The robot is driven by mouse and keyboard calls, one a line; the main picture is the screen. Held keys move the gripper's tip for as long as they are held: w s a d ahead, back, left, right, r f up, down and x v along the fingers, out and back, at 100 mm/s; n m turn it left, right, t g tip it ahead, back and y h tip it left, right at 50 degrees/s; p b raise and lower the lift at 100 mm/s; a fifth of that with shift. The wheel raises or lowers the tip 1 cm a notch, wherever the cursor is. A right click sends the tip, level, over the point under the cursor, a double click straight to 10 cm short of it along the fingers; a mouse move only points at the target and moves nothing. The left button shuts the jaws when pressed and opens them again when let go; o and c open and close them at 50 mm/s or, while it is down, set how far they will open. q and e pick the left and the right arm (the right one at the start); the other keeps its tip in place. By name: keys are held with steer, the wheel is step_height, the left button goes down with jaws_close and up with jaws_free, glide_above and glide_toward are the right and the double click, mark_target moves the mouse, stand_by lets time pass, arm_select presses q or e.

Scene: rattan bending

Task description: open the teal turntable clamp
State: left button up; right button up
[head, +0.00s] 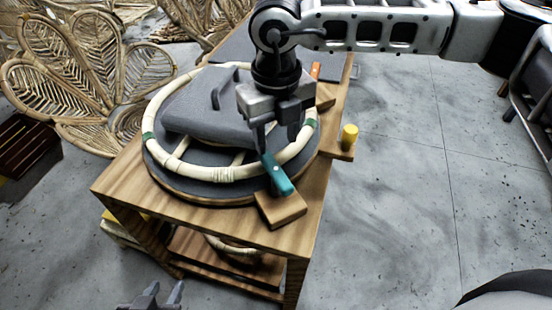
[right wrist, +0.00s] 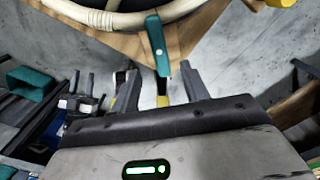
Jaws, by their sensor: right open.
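The teal clamp (head: 278,175) is a short lever on a wooden block (head: 284,209) at the near right edge of the dark round turntable (head: 157,172). A pale rattan ring (head: 215,173) lies around the turntable's rim. My right gripper (head: 279,141) is open, pointing down just above the far end of the teal lever. In the right wrist view the lever (right wrist: 157,43) appears in line with the gap between the fingers (right wrist: 158,85); I cannot tell whether they touch it. My left gripper (head: 165,291) is open and empty at the bottom edge, away from the table.
The turntable stands on a wooden table (head: 120,185) with a lower shelf. A grey padded piece (head: 205,112) sits on it. An orange clamp (head: 315,71) is at the far right and a yellow peg (head: 349,137) at the right side.

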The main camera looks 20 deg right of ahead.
mark_target(276, 169)
step_height(276, 169, down, 8)
steer(key=shift+r+p, duration=0.1)
steer(key=shift+p, duration=0.25)
steer(key=c, duration=1)
